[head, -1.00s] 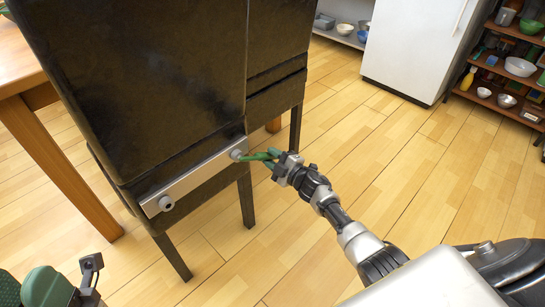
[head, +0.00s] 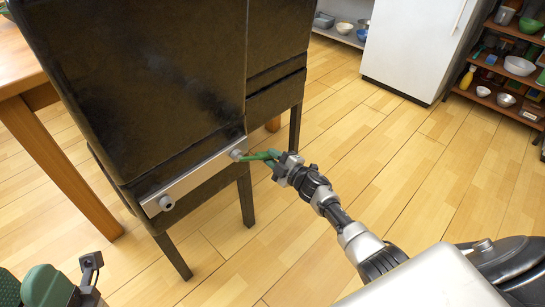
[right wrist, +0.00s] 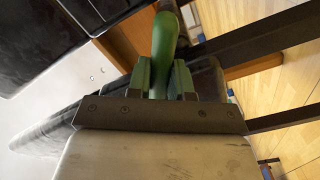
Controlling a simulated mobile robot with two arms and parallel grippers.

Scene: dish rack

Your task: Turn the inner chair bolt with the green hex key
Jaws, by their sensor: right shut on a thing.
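A dark chair (head: 150,80) has a pale metal strip (head: 200,180) along its lower edge with a bolt at each end. The left bolt (head: 165,203) is free. The right bolt (head: 237,155) has the tip end of the green hex key (head: 262,155) at it; whether it is fully seated is too small to tell. My right gripper (head: 275,165) is shut on the key, just right of that bolt. In the right wrist view the key (right wrist: 164,50) stands between the two green fingers. Part of my left arm shows at the bottom left, its fingers not clear.
A wooden table (head: 50,150) stands left of the chair. A white fridge (head: 415,45) and a shelf with bowls (head: 505,75) are at the back right. The wooden floor right of the chair is clear.

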